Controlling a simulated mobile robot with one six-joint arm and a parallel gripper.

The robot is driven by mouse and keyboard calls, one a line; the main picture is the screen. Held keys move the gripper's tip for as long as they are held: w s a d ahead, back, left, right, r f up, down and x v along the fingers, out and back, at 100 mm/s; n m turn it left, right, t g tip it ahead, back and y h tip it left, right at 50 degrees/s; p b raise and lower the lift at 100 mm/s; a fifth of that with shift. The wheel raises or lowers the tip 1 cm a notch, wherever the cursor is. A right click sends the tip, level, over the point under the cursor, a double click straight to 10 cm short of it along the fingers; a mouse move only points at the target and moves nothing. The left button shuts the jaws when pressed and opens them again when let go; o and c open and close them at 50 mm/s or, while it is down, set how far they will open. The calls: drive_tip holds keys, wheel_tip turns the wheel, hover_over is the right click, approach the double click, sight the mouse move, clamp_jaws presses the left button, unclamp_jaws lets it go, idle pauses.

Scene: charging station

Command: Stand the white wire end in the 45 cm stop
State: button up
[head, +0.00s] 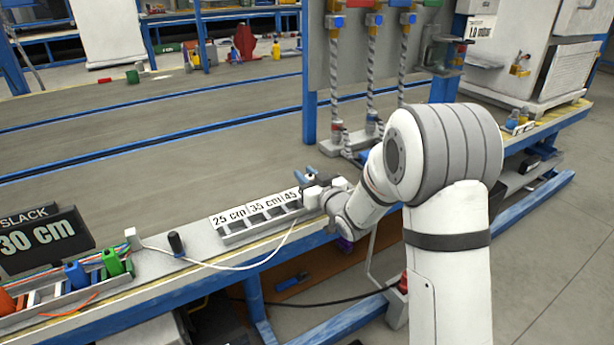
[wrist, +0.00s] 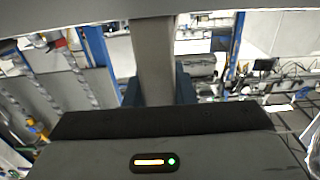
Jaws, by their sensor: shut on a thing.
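The row of stops (head: 228,239) lies along the bench's front edge in the head view, with labels 25 cm, 35 cm and 45 (head: 291,195), the last partly covered. My gripper (head: 311,181) is at the 45 label, at the right end of the row. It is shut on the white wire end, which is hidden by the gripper. In the wrist view a grey upright part fills the middle; the wire end cannot be made out.
A black peg (head: 176,244) stands beside the wire. A dark sign (head: 42,240) reads SLACK 30 cm. Blue, green and orange holders (head: 76,274) stand at the left. A grey panel (head: 345,70) with twisted cables stands behind my gripper.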

drive_tip(key=shift+f+b, duration=0.65)
drive_tip(key=shift+f, duration=0.55)
drive_tip(key=o, duration=1)
drive_tip(key=shift+o, duration=0.2)
drive_tip(key=p+v, duration=0.2)
drive_tip(key=v, duration=0.5)
drive_tip(key=shift+s+d, duration=0.3)
drive_tip(key=shift+p, duration=0.3)
